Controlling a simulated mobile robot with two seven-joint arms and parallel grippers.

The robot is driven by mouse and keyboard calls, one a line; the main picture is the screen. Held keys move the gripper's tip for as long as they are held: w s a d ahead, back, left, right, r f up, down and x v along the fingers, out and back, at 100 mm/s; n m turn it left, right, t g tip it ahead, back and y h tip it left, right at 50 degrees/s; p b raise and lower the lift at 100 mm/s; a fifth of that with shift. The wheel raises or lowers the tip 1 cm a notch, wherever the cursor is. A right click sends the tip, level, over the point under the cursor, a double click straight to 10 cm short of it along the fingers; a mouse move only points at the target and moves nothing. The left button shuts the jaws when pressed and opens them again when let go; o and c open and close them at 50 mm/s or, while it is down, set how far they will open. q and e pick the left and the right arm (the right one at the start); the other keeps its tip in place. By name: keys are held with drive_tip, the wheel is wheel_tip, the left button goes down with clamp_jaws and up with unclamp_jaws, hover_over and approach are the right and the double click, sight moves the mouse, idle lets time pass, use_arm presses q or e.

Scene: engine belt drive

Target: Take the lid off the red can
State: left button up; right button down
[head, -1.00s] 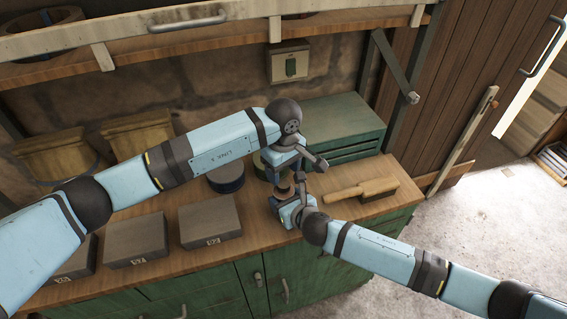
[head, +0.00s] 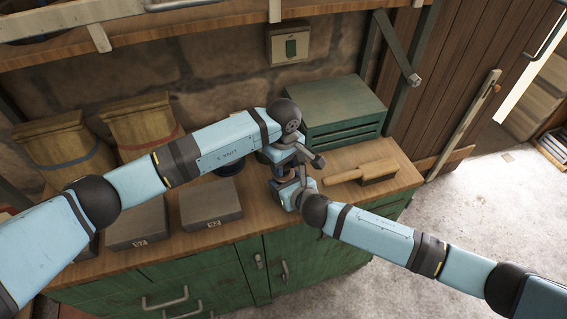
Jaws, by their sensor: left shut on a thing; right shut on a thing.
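My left gripper (head: 287,166) comes down from above over the worktop. My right gripper (head: 287,184) is low and directly below it, near the worktop's front edge. The two hands almost meet. The red can and its lid are hidden between and behind the hands, and no red surface shows clearly. By their places, the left gripper is shut on the lid at the top and the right gripper is shut on the can's body. Whether the lid is seated or apart from the can cannot be seen.
A dark round tin (head: 229,169) stands partly behind my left arm. The worktop (head: 405,176) is clear at far right.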

use_arm(q)
drive_tip(key=shift+n, duration=1.7)
drive_tip(key=o, duration=1)
drive_tip(key=shift+r, duration=0.1)
